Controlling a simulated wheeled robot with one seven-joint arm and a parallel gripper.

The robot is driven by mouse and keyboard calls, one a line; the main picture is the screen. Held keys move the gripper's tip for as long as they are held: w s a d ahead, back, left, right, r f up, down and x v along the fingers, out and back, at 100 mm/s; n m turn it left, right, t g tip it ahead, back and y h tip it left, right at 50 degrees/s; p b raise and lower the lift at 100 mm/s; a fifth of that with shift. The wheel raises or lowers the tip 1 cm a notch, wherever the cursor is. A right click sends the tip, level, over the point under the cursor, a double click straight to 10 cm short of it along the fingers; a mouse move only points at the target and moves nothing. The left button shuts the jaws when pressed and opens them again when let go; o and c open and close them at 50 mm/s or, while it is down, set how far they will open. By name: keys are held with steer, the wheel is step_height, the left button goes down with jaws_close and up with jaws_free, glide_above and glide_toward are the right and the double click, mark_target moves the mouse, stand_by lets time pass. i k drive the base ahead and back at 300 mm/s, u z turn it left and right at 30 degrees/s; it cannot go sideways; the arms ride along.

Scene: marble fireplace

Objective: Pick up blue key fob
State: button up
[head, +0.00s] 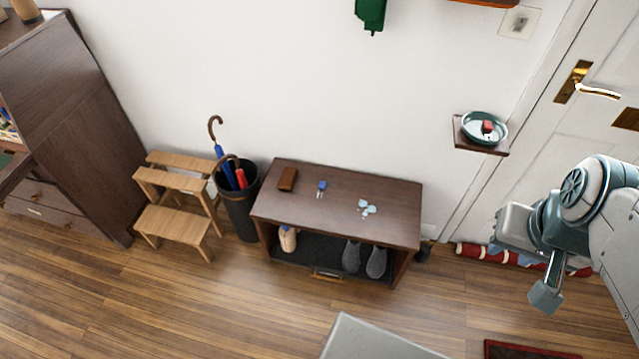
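A small blue key fob (322,185) with metal-coloured keys lies on the dark wooden top of a low shoe bench (390,205), near the middle. My gripper (545,296) is at the right of the head view, in front of the door side, well to the right of the bench and apart from the fob. Its fingers are small and seen at an angle, so I cannot tell whether they are open or shut. No object shows in it.
On the bench top, a brown wallet-like item (287,179) lies left of the fob and pale blue pieces (367,208) lie right. An umbrella stand (238,215) and step stool (174,222) stand left. A wall shelf (478,147) holds a dish. The floor before the bench is mostly clear.

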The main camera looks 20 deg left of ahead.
mark_target(322, 185)
steer(key=u, duration=0.7)
steer(key=i, duration=0.8)
steer(key=z, duration=1.35)
steer(key=k, duration=1)
steer(key=u, duration=1.35)
steer(key=i, duration=1)
steer(key=u, duration=0.05)
